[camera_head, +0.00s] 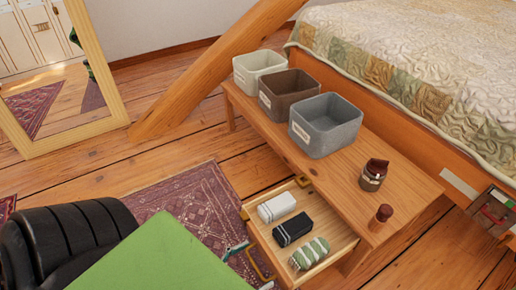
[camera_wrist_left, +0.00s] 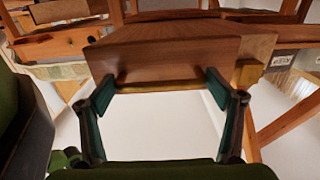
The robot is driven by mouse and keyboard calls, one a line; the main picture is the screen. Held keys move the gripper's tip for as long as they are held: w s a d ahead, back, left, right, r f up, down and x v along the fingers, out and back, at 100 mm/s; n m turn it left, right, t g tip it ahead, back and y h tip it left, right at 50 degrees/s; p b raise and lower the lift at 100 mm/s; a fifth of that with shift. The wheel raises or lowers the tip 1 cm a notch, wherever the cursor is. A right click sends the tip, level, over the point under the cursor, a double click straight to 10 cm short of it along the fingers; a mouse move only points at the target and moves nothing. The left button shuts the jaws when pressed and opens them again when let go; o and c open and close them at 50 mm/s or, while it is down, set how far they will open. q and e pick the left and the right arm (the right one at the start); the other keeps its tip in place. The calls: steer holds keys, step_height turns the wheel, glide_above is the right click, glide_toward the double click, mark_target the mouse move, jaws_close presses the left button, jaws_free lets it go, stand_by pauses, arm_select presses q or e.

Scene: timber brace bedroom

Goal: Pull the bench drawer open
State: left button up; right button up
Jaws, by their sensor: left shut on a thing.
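The wooden bench (camera_head: 408,180) stands beside the bed, and its drawer (camera_head: 333,257) is pulled out toward me. In the drawer lie a white bundle (camera_head: 277,207), a black bundle (camera_head: 293,229) and a green-striped roll (camera_head: 310,253). A brass handle (camera_head: 261,267) is on the drawer front. My left gripper (camera_head: 250,262) is at this handle, its teal fingers partly hidden by my green arm part. In the left wrist view, the brass bar (camera_wrist_left: 160,86) runs between its fingers below the wooden front (camera_wrist_left: 165,58). The gripper is shut on the handle. My right gripper is not in view.
White (camera_head: 258,61), brown (camera_head: 288,84) and grey (camera_head: 338,121) bins stand on the bench top, with a brown jar (camera_head: 373,176) and a small dark red-brown object (camera_head: 383,213). A slanted timber brace (camera_head: 205,75) and a mirror (camera_head: 95,65) stand behind. A patterned rug (camera_head: 180,205) lies left of the drawer.

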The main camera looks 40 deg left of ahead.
arm_select(q)
steer(key=o, duration=1.4)
steer(key=shift+r, duration=0.1)
step_height(320, 180, up, 10)
steer(key=shift+f, duration=0.1)
